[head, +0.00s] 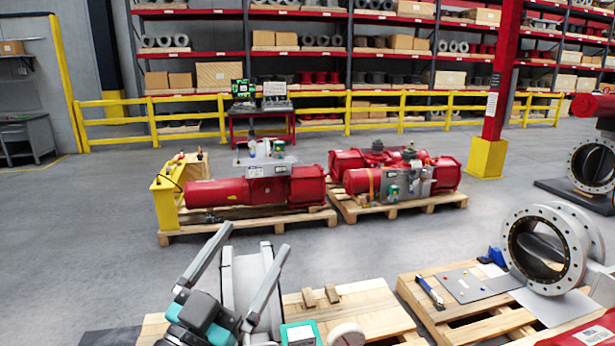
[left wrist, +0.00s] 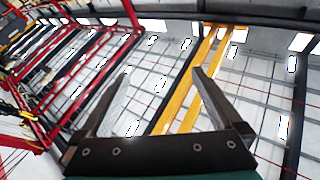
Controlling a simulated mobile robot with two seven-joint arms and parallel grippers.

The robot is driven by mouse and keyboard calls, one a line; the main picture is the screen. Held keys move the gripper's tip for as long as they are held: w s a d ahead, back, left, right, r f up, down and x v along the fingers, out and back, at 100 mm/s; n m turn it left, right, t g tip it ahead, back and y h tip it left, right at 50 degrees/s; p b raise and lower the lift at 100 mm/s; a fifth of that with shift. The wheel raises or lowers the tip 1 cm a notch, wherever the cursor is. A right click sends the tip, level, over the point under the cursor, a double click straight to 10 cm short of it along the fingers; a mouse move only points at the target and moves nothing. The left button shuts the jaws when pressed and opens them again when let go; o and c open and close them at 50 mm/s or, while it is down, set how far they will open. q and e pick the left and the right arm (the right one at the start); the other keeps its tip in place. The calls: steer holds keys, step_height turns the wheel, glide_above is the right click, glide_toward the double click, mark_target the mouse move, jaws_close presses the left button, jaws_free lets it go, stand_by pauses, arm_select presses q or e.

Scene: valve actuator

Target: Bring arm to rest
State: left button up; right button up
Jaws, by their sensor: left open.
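My left gripper (head: 256,238) is at the bottom of the head view, left of centre. Its two grey fingers point up and are spread wide apart with nothing held between them. The left wrist view also shows the open gripper (left wrist: 161,72), with empty space between the fingers and the ceiling and racks beyond. In the head view a grey valve body stands behind the fingers and is partly hidden by them; I cannot tell the gap between them. My right gripper is not in view.
Wooden pallets (head: 365,307) lie close to the left gripper. Red actuators (head: 310,186) sit on pallets farther back. Grey floor (head: 90,240) is clear at the left. A yellow railing (head: 350,110) crosses behind.

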arm_select(q)
steer(key=s+a+f+n+g+y, duration=0.2)
steer(key=a+f+n+g+y, duration=0.25)
steer(key=f, duration=0.55)
steer(key=s+a+f+n+g+y, duration=0.3)
steer(key=a+f+y, duration=0.25)
steer(key=f, duration=0.35)
steer(key=s+d+f+m+g, duration=0.1)
steer(key=s+f+g, duration=0.45)
steer(key=s, duration=0.35)
steer(key=s+d+f+m+g, duration=0.1)
steer(key=s+f+g, duration=0.3)
steer(key=s+f, duration=0.4)
step_height(320, 180, down, 27)
steer(key=s+g+b, duration=0.1)
steer(key=s+b, duration=0.1)
steer(key=b, duration=0.6)
steer(key=s+a+f+b, duration=0.1)
steer(key=s+f+b, duration=0.2)
steer(key=s+f, duration=0.2)
steer(key=s+f+g+b, duration=0.1)
steer(key=s+f+b, duration=0.2)
steer(key=f, duration=0.8)
steer(key=s+a+f+b, duration=0.1)
steer(key=s+f+b, duration=0.2)
steer(key=s+f, duration=0.4)
steer(key=shift+s+a+f+g, duration=0.3)
steer(key=shift+s+a+f, duration=0.1)
steer(key=shift+f, duration=0.5)
